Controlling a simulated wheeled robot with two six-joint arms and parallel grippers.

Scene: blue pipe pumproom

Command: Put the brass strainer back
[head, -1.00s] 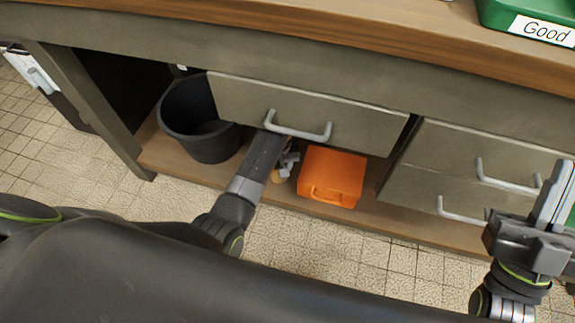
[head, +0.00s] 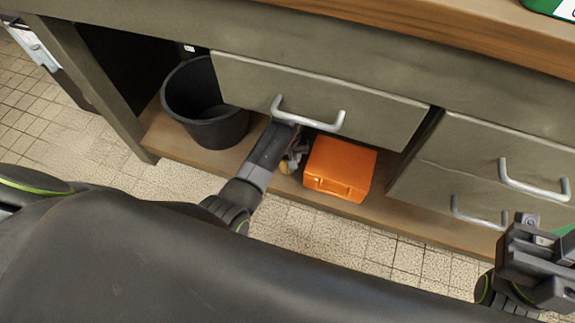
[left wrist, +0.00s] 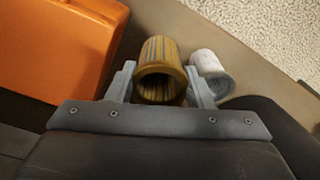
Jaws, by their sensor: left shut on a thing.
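The brass strainer (left wrist: 158,52) is a yellow-brown slatted cylinder with an open end, seen in the left wrist view. The two grey fingers of my left gripper (left wrist: 160,84) are shut on its sides. In the head view, my left gripper (head: 292,153) reaches in under the drawer, left of the orange case, low over the shelf. Only a small brass patch (head: 286,167) shows there beside the fingers. I cannot tell whether the strainer touches the shelf. My right gripper (head: 535,243) is at the right edge, empty as far as I see; its finger gap is unclear.
The orange case (head: 340,168) and a black bucket (head: 206,100) are on the lower wooden shelf (head: 390,215). A drawer with a metal handle (head: 308,117) overhangs my left gripper. More drawers are at right.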

